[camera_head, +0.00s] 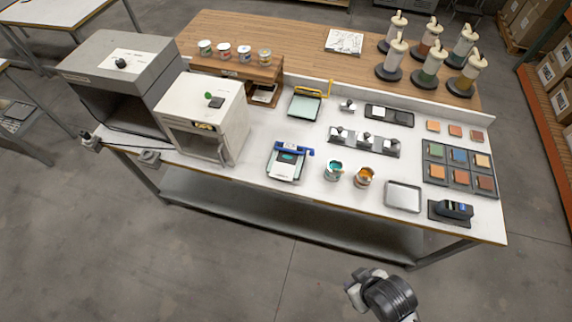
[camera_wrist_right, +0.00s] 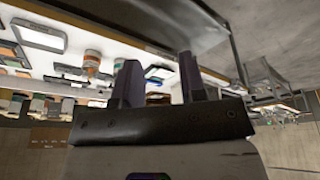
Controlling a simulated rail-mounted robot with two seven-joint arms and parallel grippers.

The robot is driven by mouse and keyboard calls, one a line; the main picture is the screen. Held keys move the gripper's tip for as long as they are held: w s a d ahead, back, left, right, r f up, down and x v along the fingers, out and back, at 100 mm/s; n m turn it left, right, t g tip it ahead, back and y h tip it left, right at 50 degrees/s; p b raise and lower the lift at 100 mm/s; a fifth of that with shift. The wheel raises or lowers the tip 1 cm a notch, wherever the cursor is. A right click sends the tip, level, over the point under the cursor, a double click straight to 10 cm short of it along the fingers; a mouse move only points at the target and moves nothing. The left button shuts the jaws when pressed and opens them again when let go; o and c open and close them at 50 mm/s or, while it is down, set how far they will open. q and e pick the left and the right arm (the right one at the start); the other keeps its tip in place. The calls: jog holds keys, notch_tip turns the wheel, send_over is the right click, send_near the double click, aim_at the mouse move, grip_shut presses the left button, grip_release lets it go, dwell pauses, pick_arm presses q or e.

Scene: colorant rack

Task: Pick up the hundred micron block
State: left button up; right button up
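Small metal blocks with dark knobs stand in a row on a grey holder on the white bench. They are a left block (camera_head: 337,133), a middle block (camera_head: 363,139) and a right block (camera_head: 390,145). Another similar block (camera_head: 347,105) stands apart behind them, beside a dark tray. Markings are too small to read, so I cannot tell which is the hundred micron one. In the right wrist view my right gripper (camera_wrist_right: 160,82) has its two fingers spread with nothing between them, away from the bench edge. My left gripper is not in view.
Two open cans, teal (camera_head: 333,171) and orange (camera_head: 364,178), stand in front of the blocks. A blue-barred device (camera_head: 287,160), an empty metal tray (camera_head: 403,197), a swatch tray (camera_head: 458,168) and a dark handheld device (camera_head: 452,210) surround them.

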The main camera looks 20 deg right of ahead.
dwell(0.3)
jog(key=o, duration=1.2)
jog(key=shift+c, duration=0.2)
